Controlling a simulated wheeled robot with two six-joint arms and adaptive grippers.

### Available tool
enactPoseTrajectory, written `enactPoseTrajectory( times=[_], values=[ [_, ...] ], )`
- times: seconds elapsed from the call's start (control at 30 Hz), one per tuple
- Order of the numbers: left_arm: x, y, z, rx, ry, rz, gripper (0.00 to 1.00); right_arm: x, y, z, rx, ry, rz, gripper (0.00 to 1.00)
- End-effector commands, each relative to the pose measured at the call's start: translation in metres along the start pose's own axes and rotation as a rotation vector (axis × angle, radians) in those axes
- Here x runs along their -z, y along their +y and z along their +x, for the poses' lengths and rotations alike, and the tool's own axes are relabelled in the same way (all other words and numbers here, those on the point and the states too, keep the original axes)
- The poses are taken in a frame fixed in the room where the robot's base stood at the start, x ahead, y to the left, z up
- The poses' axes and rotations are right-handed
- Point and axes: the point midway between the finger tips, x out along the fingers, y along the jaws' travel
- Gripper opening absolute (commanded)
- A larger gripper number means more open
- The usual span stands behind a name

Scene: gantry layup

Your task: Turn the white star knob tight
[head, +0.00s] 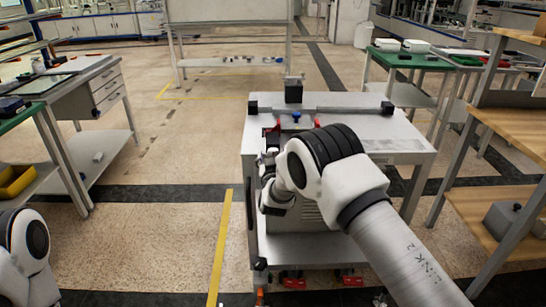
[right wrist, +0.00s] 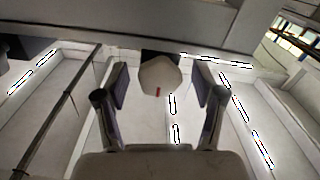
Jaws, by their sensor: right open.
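My right gripper (right wrist: 163,92) is open, with one finger to the left of the knob and one to the right. Gaps show between both fingers and the knob in that view. In the head view my right gripper (head: 267,158) is at the near left side of the grey cart (head: 410,147), partly behind my own arm. The knob is hidden there. My left gripper is out of view.
A dark block (head: 293,91), a blue part (head: 296,115) and red parts (head: 316,122) are on the cart top. A wooden shelf unit (head: 492,225) stands close on the right. Open floor (head: 150,235) lies left of the cart.

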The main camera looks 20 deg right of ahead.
Motion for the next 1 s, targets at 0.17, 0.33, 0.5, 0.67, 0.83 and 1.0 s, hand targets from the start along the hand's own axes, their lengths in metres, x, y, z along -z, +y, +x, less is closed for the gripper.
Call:
enactPoseTrajectory(
  times=[0.17, 0.33, 0.5, 0.67, 0.83, 1.0],
  values=[
    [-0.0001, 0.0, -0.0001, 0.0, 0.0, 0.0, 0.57, 0.0, 0.0001, -0.0003, 0.0, 0.0, 0.0, 0.41],
    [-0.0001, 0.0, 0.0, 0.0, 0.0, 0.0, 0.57, 0.0, 0.0001, -0.0004, 0.0, 0.0, 0.0, 0.08],
    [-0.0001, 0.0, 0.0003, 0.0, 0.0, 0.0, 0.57, 0.0001, 0.0, -0.0004, 0.0, 0.001, 0.005, 0.08],
    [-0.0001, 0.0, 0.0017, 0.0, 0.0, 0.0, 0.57, -0.0001, -0.0001, -0.0004, 0.0, 0.001, 0.032, 0.08],
    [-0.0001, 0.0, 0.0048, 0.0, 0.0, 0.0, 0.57, -0.0005, -0.0002, -0.0003, 0.0, 0.001, 0.105, 0.08],
    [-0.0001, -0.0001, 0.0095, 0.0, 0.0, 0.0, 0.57, -0.001, -0.0004, -0.0003, 0.0, 0.002, 0.223, 0.08]
  ],
)
